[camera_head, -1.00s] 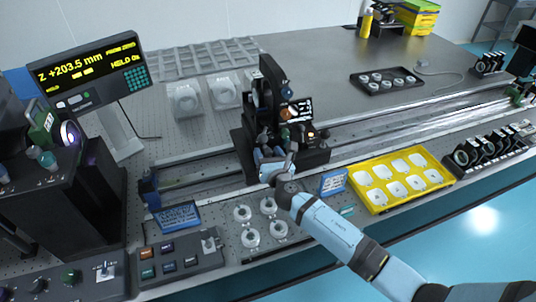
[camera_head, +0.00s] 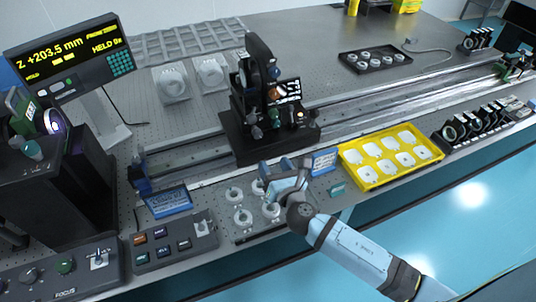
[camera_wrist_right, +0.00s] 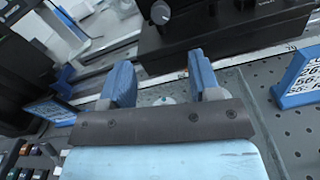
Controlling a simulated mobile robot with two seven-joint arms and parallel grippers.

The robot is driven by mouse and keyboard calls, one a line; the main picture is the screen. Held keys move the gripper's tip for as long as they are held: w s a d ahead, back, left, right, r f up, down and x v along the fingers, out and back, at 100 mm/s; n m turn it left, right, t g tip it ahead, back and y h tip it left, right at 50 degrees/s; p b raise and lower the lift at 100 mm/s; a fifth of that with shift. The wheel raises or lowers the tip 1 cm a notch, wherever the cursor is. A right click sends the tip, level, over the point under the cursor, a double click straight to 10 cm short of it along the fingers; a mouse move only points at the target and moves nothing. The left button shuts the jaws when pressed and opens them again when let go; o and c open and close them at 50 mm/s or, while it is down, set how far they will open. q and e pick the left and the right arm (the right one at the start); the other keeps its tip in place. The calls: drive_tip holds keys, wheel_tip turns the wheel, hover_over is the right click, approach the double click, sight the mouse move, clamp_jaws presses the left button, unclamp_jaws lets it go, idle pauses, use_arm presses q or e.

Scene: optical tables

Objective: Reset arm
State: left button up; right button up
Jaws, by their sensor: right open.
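My right gripper (camera_head: 276,168) is open, with nothing seen between its fingers. It is above the front part of the table, in front of the black optical stage (camera_head: 268,137) and partly over the plate of white rings (camera_head: 238,218). It hides part of that plate. In the right wrist view, the two blue ribbed fingers (camera_wrist_right: 160,78) stand apart. The stage's dark base and a grey knob (camera_wrist_right: 160,12) show beyond them. My left gripper is not in view.
A yellow tray (camera_head: 346,156) of white parts lies to the right, with a small blue sign (camera_head: 324,160) nearby. A button panel (camera_head: 180,256) and the readout screen (camera_head: 73,63) are at left. The rail (camera_head: 370,122) runs behind.

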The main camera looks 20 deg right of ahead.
drive_tip(key=shift+s, duration=0.45)
drive_tip(key=s+d+m+g+h, duration=0.1)
drive_tip(key=m, duration=0.2)
drive_tip(key=s+d+m+g+h, duration=0.1)
drive_tip(key=s+d+m, duration=0.1)
drive_tip(key=m, duration=0.2)
drive_tip(key=s+d+m+g+h, duration=0.1)
drive_tip(key=m, duration=0.3)
drive_tip(key=shift+s+d+f+h, duration=0.1)
drive_tip(key=shift+s+d+h, duration=0.1)
drive_tip(key=shift+s+h, duration=0.2)
drive_tip(key=s+d+m+g+y, duration=0.2)
drive_tip(key=s+m+g+y, duration=0.2)
drive_tip(key=s+m+g, duration=1.25)
drive_tip(key=a+f+m+t+y+p, duration=0.2)
drive_tip(key=a+t+p, duration=0.4)
drive_tip(key=t+p, duration=0.4)
drive_tip(key=shift+a+f+m+t, duration=0.25)
drive_tip(key=shift+f+m+t, duration=0.65)
drive_tip(key=shift+t, duration=0.35)
